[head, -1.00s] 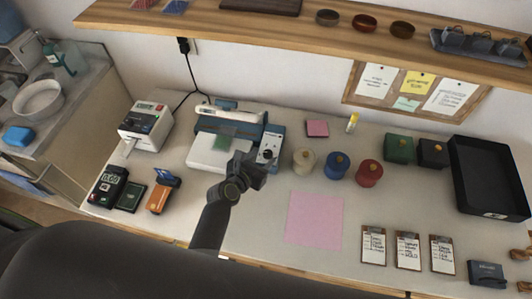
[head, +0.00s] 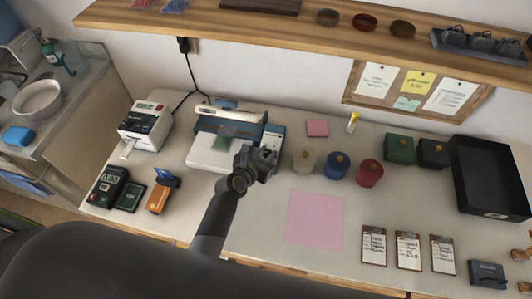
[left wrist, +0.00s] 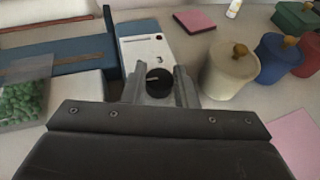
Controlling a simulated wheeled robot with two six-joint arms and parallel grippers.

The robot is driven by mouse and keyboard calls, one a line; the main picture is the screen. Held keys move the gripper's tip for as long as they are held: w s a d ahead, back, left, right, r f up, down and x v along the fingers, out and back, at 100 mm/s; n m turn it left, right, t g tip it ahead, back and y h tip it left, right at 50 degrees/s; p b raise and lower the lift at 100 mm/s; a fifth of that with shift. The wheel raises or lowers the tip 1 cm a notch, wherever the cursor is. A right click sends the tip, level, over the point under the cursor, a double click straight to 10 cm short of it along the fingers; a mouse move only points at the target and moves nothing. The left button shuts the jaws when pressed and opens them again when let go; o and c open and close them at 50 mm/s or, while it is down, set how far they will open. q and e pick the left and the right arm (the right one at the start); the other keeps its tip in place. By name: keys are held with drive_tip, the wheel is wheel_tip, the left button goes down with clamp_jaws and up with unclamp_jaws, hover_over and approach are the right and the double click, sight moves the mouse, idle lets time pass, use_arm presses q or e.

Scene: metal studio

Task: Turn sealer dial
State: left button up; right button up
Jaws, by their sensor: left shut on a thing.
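The sealer (head: 213,152) is a blue and white machine with a long white arm, standing at the back left of the table. Its white control panel (left wrist: 146,49) shows in the left wrist view, with the round black dial (left wrist: 158,78) at its near end. The dial has a light mark on top. My left gripper (head: 264,160) is over the panel and hides the dial in the head view. In the left wrist view its two fingers (left wrist: 159,84) are on either side of the dial, shut on it. My right gripper is in neither view.
A bag of green stuff (left wrist: 23,100) lies on the sealer. Cream (head: 304,161), blue (head: 337,166) and red (head: 369,173) canisters stand close to the right of the gripper. A label printer (head: 147,126) stands to the left. A pink mat (head: 314,220) lies in front, bare.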

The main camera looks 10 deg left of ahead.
use_arm(q)
drive_tip(key=shift+a+f+m+g+h+b, duration=0.15)
drive_tip(key=shift+m+g+h+b, duration=0.25)
drive_tip(key=shift+m+h+b, duration=0.35)
drive_tip(key=shift+w+m+g+h+b, duration=0.1)
drive_tip(key=shift+m+g+h+b, duration=0.3)
drive_tip(key=shift+m+h, duration=0.35)
drive_tip(key=m+g+h+b, duration=0.1)
drive_tip(key=m+g+h, duration=0.1)
drive_tip(key=m+g+h+b, duration=0.1)
drive_tip(key=m+h, duration=0.1)
drive_tip(key=shift+w+a+m+g, duration=0.2)
drive_tip(key=shift+m+g, duration=0.1)
drive_tip(key=shift+g, duration=0.1)
drive_tip(key=shift+w+m+g+h+b, duration=0.1)
drive_tip(key=shift+m+g+h+b, duration=0.8)
drive_tip(key=shift+m+g, duration=1.15)
drive_tip(key=shift+g, duration=0.25)
drive_tip(key=o, duration=1)
drive_tip(key=shift+a, duration=0.1)
